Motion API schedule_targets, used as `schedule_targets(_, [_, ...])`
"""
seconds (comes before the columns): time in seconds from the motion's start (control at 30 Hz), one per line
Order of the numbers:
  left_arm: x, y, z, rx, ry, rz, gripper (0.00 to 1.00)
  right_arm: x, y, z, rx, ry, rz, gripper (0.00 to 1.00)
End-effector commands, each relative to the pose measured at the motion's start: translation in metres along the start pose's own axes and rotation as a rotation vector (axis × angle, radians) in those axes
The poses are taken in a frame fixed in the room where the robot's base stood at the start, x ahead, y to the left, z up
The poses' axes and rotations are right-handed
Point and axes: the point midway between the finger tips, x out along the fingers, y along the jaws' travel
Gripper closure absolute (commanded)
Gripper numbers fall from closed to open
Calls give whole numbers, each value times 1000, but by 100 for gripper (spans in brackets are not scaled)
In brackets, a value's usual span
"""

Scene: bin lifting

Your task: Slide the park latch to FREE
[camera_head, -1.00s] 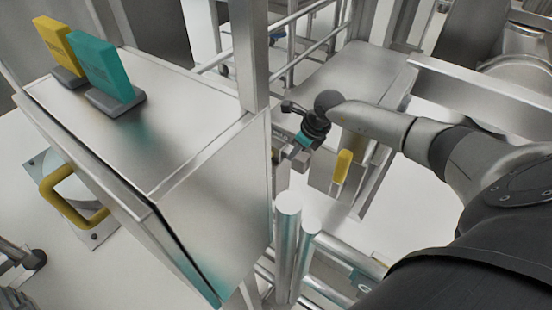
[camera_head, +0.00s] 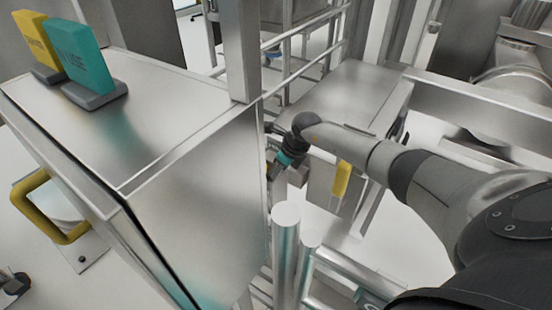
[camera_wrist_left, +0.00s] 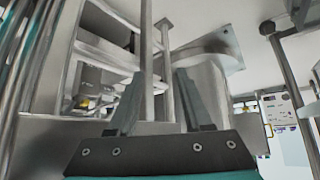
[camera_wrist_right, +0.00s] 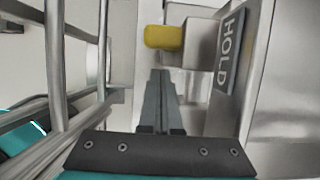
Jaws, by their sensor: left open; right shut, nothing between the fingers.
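In the right wrist view, the park latch shows as a yellow knob (camera_wrist_right: 164,37) beside a grey block. A plate lettered HOLD (camera_wrist_right: 231,50) is to its right. My right gripper (camera_wrist_right: 158,73) is shut and empty, its fingertips just below the knob in that picture; I cannot tell whether they touch. In the head view, my right gripper (camera_head: 276,177) is low beside the right face of the steel box, partly hidden by its own wrist. My left gripper (camera_wrist_left: 158,78) is open and empty in its wrist view, with metal posts beyond it.
The steel box (camera_head: 190,185) carries a yellow sign (camera_head: 37,45) and a teal sign (camera_head: 80,55). Upright posts (camera_head: 286,255) and rails stand close to my right gripper. A yellow handle (camera_head: 341,181) is on a cabinet to its right. Another yellow handle (camera_head: 38,205) is at left.

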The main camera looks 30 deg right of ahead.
Motion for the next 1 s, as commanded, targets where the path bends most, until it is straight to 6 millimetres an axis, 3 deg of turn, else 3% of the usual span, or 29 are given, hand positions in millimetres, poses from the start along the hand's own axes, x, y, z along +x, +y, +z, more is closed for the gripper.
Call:
schedule_targets(0.4, [14, 18, -13, -2, 165, 47, 50, 7, 0, 15, 0, -1, 1, 100])
schedule_targets(1.0, [12, 16, -14, -1, 156, 44, 50, 7, 3, 17, 0, 1, 1, 100])
